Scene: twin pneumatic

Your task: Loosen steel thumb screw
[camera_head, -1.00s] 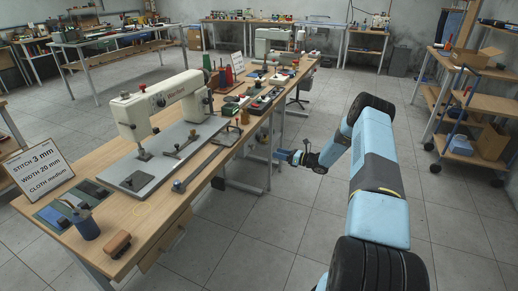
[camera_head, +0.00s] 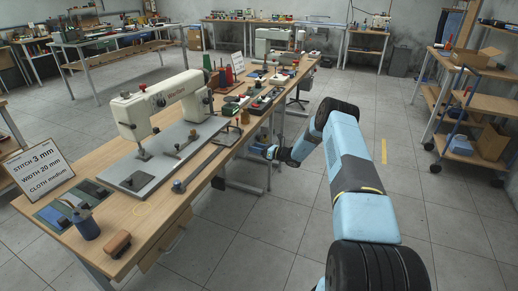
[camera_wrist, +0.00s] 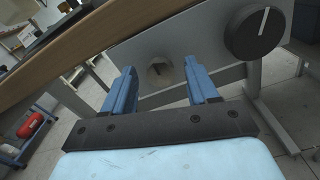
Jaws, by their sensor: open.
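In the wrist view a small round steel-coloured knob (camera_wrist: 160,71) with a dark mark, which looks like the thumb screw, sits on a grey panel (camera_wrist: 205,52) below a wooden table edge. My gripper (camera_wrist: 161,76) is open, with its two blue fingers apart to the left and right of the knob in the picture. I cannot tell how deep the fingertips reach around it; no contact shows. In the head view my gripper (camera_head: 262,150) is low beside the long bench's right edge; the screw cannot be made out there.
A large black knob (camera_wrist: 257,33) with a white line sits on the same panel, right of the screw. The wooden bench (camera_head: 150,212) carries a sewing machine (camera_head: 165,105) and a sign (camera_head: 37,167). A shelf cart (camera_head: 465,125) stands at the right. Floor around my arm is clear.

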